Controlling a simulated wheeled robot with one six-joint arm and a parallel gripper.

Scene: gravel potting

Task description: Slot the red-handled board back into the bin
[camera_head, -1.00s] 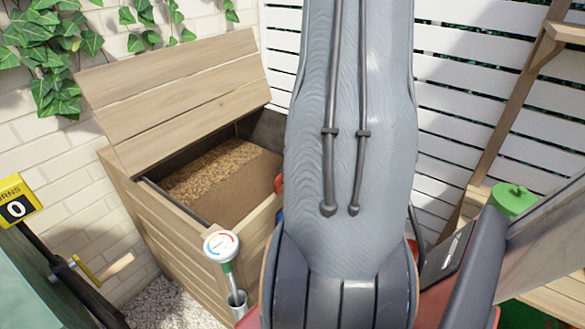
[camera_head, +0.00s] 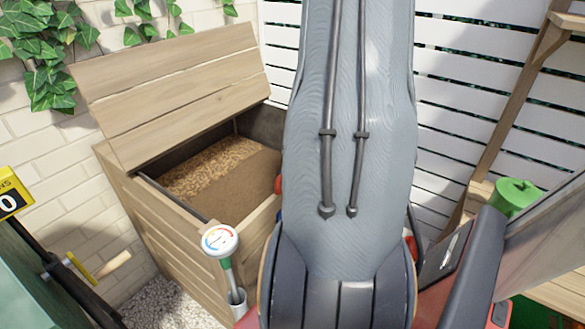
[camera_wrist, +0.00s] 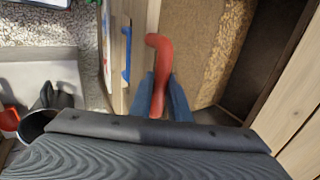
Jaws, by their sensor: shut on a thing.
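The wooden bin (camera_head: 165,235) stands at left centre with its lid (camera_head: 170,85) raised and brown, grainy fill (camera_head: 215,180) inside. In the wrist view the red handle (camera_wrist: 160,65) rises between the blue fingers of my gripper (camera_wrist: 162,100), which is shut on it. The handle is at the bin's front wall, beside the fill. The board below the handle is hidden, so I cannot tell how it sits against its slot. In the head view only a bit of red shows beside my arm, which hides my gripper.
A blue handle (camera_wrist: 126,55) is just left of the red one. A dial thermometer (camera_head: 220,241) stands in a holder on the bin's front. A yellow sign (camera_head: 12,193) is at far left. A green lidded pot (camera_head: 515,196) is at right. Gravel (camera_head: 160,300) lies by the bin.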

